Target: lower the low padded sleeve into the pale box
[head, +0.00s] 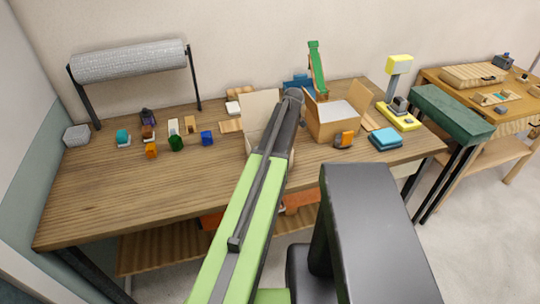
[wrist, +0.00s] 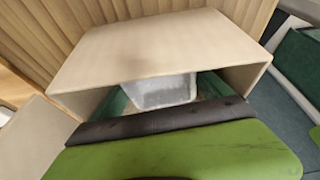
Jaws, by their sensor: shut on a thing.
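The pale box (head: 259,105) stands on the workbench with its flaps up, partly hidden behind my green and black arm. In the wrist view its pale cardboard panel (wrist: 150,48) fills the upper middle. A low whitish-grey piece (wrist: 160,92), which looks like the padded sleeve, shows below that panel at the box mouth, between dark green surfaces. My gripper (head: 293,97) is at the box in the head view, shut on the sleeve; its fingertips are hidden. Whether the sleeve touches the box floor cannot be told.
A brown open box (head: 334,118) with pale inside stands just right of my arm. Small coloured items and a grey block (head: 76,135) sit left. The front left of the bench is clear.

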